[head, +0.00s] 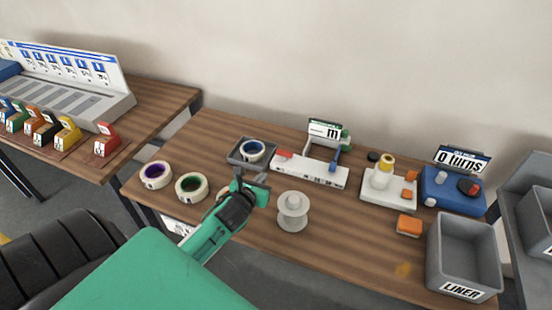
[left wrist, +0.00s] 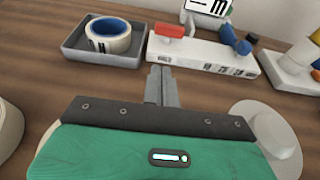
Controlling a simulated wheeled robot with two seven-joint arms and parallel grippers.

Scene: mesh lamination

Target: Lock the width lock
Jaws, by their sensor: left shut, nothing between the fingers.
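A long white device (head: 312,172) with black labels lies on the wooden table, with a red block (head: 284,155) at its left end and a blue lever (head: 336,158) toward its right end. In the left wrist view the white device (left wrist: 205,56), the red block (left wrist: 169,30) and the blue lever (left wrist: 228,36) also show. I cannot tell which part is the width lock. My left gripper (head: 238,175) is shut and empty, in front of the device's left end; its fingertips (left wrist: 160,72) point toward the device below the red block. My right gripper is not in view.
A grey tray (head: 236,156) holding a white-and-blue roll (head: 253,150) is left of the device. A pale spool (head: 293,212) stands close to my gripper's right. Several tape rolls lie left. A white fixture (head: 388,190), blue counter (head: 452,190) and grey liner bin (head: 434,250) are right.

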